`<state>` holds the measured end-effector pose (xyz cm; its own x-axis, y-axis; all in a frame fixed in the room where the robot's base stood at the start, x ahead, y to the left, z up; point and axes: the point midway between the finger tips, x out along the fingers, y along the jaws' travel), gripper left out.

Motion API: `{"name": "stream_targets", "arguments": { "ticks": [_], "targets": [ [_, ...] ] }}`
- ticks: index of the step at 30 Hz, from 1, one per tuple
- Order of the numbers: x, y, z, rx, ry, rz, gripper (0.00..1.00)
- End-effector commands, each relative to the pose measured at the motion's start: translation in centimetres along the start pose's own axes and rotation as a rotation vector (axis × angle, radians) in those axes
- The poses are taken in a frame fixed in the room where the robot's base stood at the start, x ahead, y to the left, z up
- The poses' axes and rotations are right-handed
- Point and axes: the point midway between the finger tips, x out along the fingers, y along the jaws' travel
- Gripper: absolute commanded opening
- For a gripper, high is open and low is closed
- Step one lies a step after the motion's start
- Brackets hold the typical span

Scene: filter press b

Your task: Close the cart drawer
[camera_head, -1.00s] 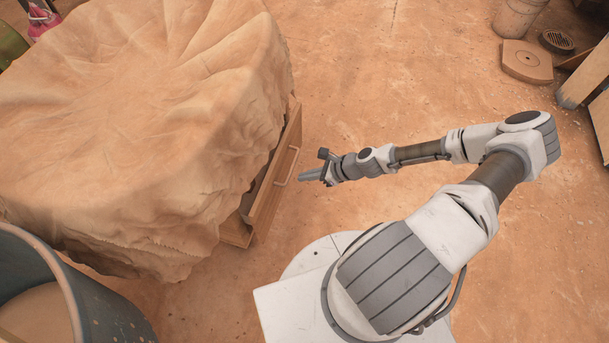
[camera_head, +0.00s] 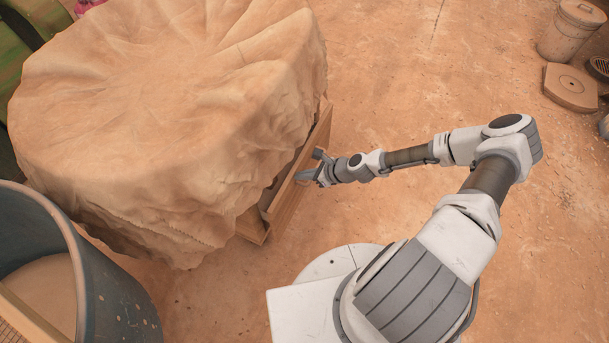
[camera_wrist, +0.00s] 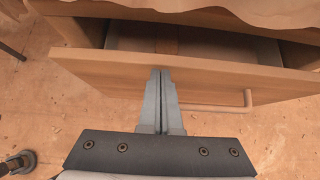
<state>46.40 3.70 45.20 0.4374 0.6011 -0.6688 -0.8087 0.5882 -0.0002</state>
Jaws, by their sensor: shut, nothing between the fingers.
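The wooden cart drawer (camera_wrist: 110,72) stands partly open in the wrist view, with its dark inside showing behind the front panel. Its bar handle (camera_wrist: 225,107) is on the front, to the right of my fingers. In the head view the drawer (camera_head: 300,172) juts out from under the cloth-covered cart (camera_head: 170,95). My gripper (camera_head: 303,176) is at the drawer front. In the wrist view my gripper (camera_wrist: 160,75) is shut and empty, its fingertips at the front panel near its top edge. I cannot tell for certain whether they touch it.
A large blue-grey barrel (camera_head: 110,285) stands at the lower left, close to the cart. A bucket (camera_head: 570,30) and a flat block (camera_head: 570,87) are at the upper right. The sandy floor (camera_head: 420,90) right of the cart is mostly clear.

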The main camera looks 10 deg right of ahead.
Motion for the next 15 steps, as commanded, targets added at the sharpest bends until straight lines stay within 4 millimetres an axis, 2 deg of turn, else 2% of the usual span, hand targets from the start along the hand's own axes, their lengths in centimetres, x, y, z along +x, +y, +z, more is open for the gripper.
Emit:
{"name": "stream_targets", "arguments": {
  "ticks": [5,15],
  "targets": [
    [0.5,0.0,0.5,-0.002,-0.001,0.001,0.0],
    [3.6,0.1,3.2,-0.001,-0.001,0.002,0.0]
  ]
}}
